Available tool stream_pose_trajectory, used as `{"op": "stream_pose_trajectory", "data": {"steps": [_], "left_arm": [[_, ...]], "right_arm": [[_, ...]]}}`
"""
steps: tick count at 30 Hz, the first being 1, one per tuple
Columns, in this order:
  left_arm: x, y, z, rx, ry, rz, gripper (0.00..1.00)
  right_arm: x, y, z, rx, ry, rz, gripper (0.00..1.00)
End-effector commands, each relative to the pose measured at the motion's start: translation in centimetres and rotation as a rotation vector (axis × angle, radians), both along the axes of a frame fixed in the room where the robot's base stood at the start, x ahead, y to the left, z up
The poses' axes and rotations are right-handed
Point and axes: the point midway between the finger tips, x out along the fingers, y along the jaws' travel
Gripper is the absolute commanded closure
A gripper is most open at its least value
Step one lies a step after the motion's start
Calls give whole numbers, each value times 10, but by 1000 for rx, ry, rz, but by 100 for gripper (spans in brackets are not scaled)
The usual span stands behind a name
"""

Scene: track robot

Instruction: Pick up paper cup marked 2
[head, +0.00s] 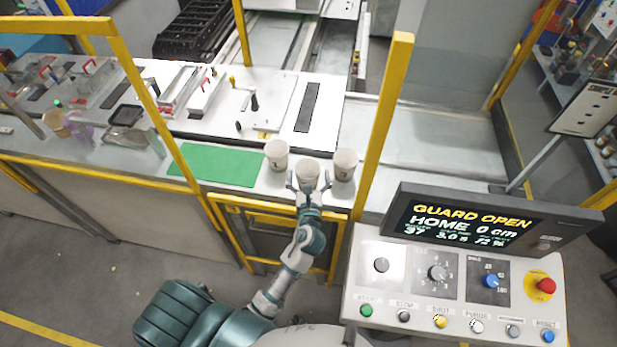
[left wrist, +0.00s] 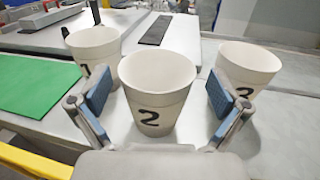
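The paper cup marked 2 (left wrist: 158,90) stands upright in the middle of the left wrist view. In the head view this cup (head: 308,170) is the middle one of three on the bench edge. My left gripper (head: 307,185) is open around it; in the left wrist view the blue pads of this gripper (left wrist: 160,105) are on either side of the cup, with gaps showing. Cup 1 (left wrist: 95,48) stands left of it and cup 3 (left wrist: 245,68) right of it, close to the fingers. My right gripper is not in view.
A green mat (head: 215,165) lies left of the cups. A yellow post (head: 384,125) rises just right of cup 3 (head: 345,163). A yellow rail runs along the bench front. A control panel (head: 455,285) reading GUARD OPEN stands at the right front.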

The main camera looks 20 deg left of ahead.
Motion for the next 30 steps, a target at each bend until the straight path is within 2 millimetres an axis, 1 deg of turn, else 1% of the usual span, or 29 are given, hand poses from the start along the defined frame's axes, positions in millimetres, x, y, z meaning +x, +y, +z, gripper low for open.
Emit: {"op": "stream_pose_trajectory", "data": {"steps": [1,3,4,14,17,20,26,27,30], "left_arm": [[0,0,0,0,0,0,15],[0,0,0,0,0,0,30],[0,0,0,0,0,0,34],[0,0,0,0,1,0,34],[0,0,2,1,0,1,34],[0,0,10,1,-2,0,34],[0,0,36,-1,-4,1,34],[-2,-1,38,0,-1,1,34],[-23,-6,36,-1,2,0,34]], "right_arm": [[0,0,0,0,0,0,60],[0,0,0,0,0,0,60],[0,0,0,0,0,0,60],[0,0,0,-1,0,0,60],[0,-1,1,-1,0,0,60],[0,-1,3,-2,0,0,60],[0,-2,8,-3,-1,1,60],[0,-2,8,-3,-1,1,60],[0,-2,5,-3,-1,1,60]]}}
